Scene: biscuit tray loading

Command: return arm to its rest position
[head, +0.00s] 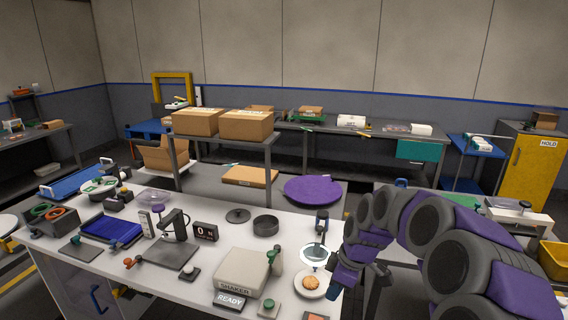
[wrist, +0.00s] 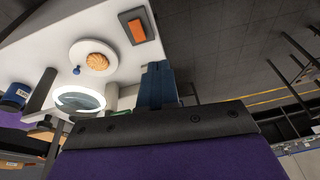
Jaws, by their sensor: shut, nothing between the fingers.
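My gripper (head: 343,277) hangs at the end of my bent arm, at the right end of the white table in the head view. In the wrist view its blue fingers (wrist: 157,80) are shut together with nothing between them. A biscuit (head: 311,283) lies on a round white plate (head: 303,293), just left of my gripper and apart from it. The biscuit (wrist: 98,60) and plate (wrist: 79,50) also show in the wrist view, up and left of the fingers. A blue tray (head: 110,230) lies at the left of the table.
A ring-shaped lamp or magnifier (head: 314,256) stands close to my gripper; its ring (wrist: 80,100) shows in the wrist view. A shaker box (head: 240,270) stands left of the plate. An orange-topped block (wrist: 137,28) lies near the table edge. Open floor lies beyond that edge.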

